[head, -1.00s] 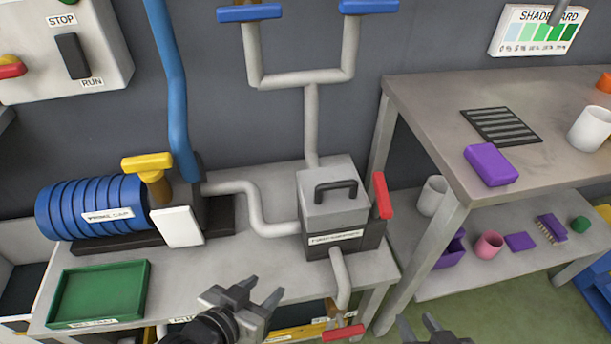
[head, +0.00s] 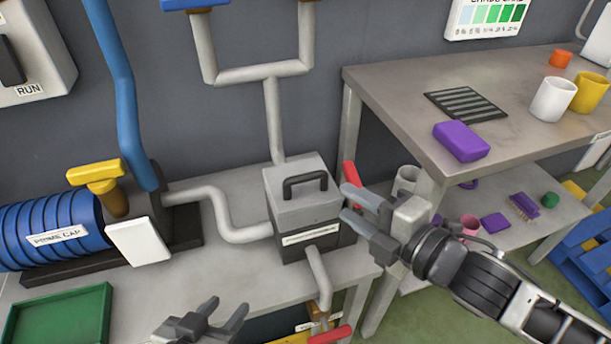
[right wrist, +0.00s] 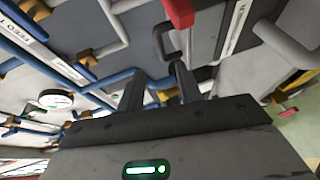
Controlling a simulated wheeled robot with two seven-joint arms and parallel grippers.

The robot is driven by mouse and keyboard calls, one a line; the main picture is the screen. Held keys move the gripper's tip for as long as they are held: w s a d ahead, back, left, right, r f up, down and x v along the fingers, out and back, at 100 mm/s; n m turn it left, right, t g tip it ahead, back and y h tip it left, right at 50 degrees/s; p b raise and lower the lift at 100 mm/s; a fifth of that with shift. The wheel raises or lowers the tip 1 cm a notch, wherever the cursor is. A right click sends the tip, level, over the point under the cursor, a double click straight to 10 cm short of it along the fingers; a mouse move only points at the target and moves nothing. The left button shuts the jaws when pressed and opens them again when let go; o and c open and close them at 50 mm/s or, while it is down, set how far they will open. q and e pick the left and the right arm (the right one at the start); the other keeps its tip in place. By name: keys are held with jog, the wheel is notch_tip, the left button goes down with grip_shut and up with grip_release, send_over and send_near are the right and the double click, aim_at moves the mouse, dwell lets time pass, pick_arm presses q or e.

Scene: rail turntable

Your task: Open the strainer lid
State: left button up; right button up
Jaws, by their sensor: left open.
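The strainer is a box with a dark lower body and a light grey lid (head: 290,211) on top, seated flat. The lid carries a black arched handle (head: 305,182). A red lever (head: 350,175) stands upright at the right side of the box; it also shows in the right wrist view (right wrist: 180,12), near the handle (right wrist: 163,40). My right gripper (head: 348,204) is open and empty, its fingertips just right of the box, below the lever in the picture. Its fingers show apart in the right wrist view (right wrist: 157,82). My left gripper (head: 226,310) is open and empty at the bottom, below the strainer in the picture.
A blue ribbed cylinder (head: 40,232) and a yellow T-handle (head: 96,174) are left of the strainer. A green tray (head: 60,318) lies at the bench's left front. Grey pipes (head: 225,215) join the box. A table (head: 385,85) with a purple block (head: 461,141) stands to the right.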

aim_at(308, 179)
jog(key=x, duration=1.1)
jog(key=shift+w+a, duration=0.25)
grip_shut()
